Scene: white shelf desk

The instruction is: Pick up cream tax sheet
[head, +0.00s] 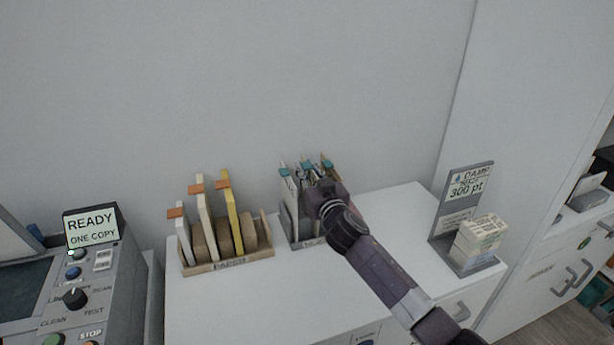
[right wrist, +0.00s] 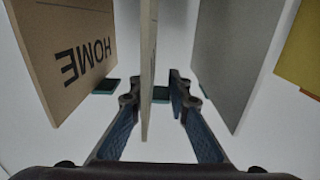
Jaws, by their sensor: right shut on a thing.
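The right rack (head: 302,240) on the white desk holds several upright sheets with teal tabs. My right gripper (head: 318,188) reaches into it from the right and covers part of the sheets. In the right wrist view, my right gripper (right wrist: 156,98) has its blue-padded fingers on either side of a thin cream sheet (right wrist: 148,65), seen edge-on, and is shut on it. The sheet stands upright with a teal tab beside it; no label on it is readable. A tan sheet marked HOME (right wrist: 70,50) stands to its left, a grey sheet (right wrist: 232,55) to its right. My left gripper is not in view.
A left rack (head: 228,262) holds sheets with orange tabs, one yellow. A yellow sheet (right wrist: 303,55) edges the wrist view. A grey stand (head: 462,215) with a stack of cards is at right. A copier panel (head: 90,275) reading READY is at left. The desk front is clear.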

